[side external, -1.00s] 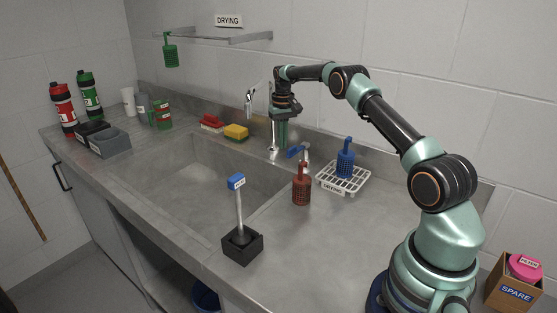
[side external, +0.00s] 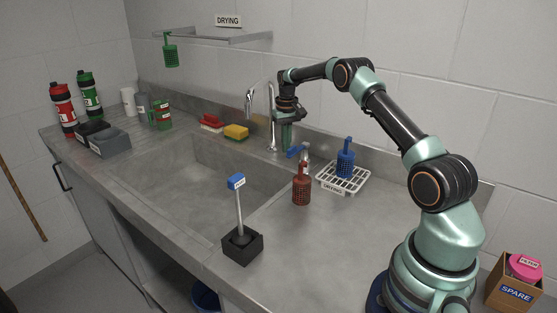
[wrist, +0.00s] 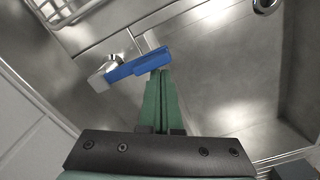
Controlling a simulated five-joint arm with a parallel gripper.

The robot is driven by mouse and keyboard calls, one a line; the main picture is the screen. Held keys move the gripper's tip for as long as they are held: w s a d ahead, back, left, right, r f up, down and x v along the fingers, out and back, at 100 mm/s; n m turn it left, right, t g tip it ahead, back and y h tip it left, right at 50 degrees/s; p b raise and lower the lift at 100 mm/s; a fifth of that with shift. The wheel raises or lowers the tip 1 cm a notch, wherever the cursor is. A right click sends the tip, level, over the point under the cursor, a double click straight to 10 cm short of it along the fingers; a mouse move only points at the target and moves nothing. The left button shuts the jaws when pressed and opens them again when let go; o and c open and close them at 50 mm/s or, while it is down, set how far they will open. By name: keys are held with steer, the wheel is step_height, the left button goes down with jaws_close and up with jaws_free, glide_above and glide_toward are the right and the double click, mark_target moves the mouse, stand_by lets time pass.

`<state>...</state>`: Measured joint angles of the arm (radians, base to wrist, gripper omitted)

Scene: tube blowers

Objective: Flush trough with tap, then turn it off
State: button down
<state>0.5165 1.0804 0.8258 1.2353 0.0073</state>
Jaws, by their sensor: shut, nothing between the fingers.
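The chrome tap (side external: 271,122) stands at the back edge of the sunken metal trough (side external: 185,175); no water stream shows under its curved spout. Its blue lever (side external: 297,152) sticks out to the right of the tap's foot. In the wrist view the blue lever (wrist: 140,64) lies across the picture just beyond my fingertips. My gripper (side external: 287,148) points down beside the tap with its green fingers together and empty. In the wrist view my gripper (wrist: 160,76) has its tips at the lever's near edge; I cannot tell whether they touch.
A red perforated holder (side external: 301,187) and a white drying rack (side external: 343,180) with a blue perforated holder (side external: 345,158) stand right of the lever. A black block with a blue-topped rod (side external: 242,245) is on the front counter. A yellow sponge (side external: 236,132) lies left of the tap.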

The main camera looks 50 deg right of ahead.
steer(key=shift+s, duration=0.85)
steer(key=c, duration=1.2)
jaws_free()
steer(key=o, duration=0.3)
step_height(320, 180, up, 18)
steer(key=shift+w, duration=0.15)
steer(key=f+m, duration=0.4)
steer(key=f, duration=0.1)
steer(key=f+m, duration=0.4)
steer(key=f, duration=0.2)
steer(key=s+f+m, duration=0.1)
steer(key=f+m, duration=0.2)
steer(key=f, duration=0.3)
steer(key=shift+f+m, duration=0.15)
steer(key=shift+m, duration=0.25)
